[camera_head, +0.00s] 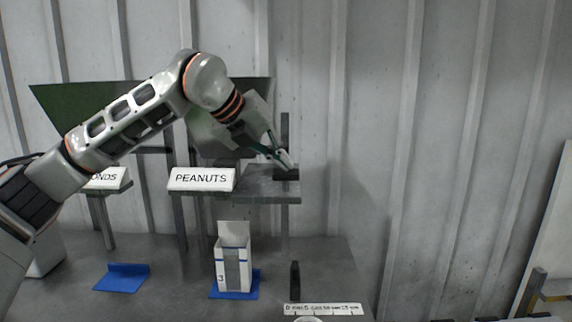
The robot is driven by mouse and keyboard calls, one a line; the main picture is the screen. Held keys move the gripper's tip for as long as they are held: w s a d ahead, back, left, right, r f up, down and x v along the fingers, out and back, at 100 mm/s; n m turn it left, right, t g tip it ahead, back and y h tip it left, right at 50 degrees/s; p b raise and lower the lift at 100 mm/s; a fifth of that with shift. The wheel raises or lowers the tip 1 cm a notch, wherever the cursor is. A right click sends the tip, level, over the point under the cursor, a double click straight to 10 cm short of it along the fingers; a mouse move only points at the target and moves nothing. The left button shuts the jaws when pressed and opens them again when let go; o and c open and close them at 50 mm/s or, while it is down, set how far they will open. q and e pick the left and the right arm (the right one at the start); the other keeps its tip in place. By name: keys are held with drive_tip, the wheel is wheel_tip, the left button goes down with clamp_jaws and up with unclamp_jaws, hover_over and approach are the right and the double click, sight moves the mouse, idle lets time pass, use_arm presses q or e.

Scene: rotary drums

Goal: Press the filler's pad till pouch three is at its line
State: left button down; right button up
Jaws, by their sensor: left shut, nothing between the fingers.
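My left arm reaches in from the left, and my left gripper (287,162) is shut and empty. Its fingertips are at a small dark pad (286,175) on the grey ledge (262,197) of the filler, right of the PEANUTS sign (202,179). I cannot tell whether they touch the pad. The pouch marked 3 (233,263) stands upright below the filler on a blue holder (222,295). It is white with a grey strip down its front and blue marks beside it. The fill level is not clear. My right gripper is not in view.
A second sign ending in "ONDS" (108,179) is at the left, partly behind my arm. An empty blue holder (122,277) lies below it. A dark upright peg (295,281) and a white scale strip (323,309) are at the table's front right. A corrugated wall stands behind.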

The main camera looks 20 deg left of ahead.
sight(283, 172)
use_arm(q)
drive_tip(key=shift+f, duration=0.5)
drive_tip(key=shift+r, duration=0.1)
idle(0.5)
drive_tip(key=shift+r+p, duration=1.4)
drive_tip(key=shift+r, duration=0.65)
wheel_tip(283, 172, up, 5)
drive_tip(key=p, duration=0.3)
drive_tip(key=shift+p, duration=0.35)
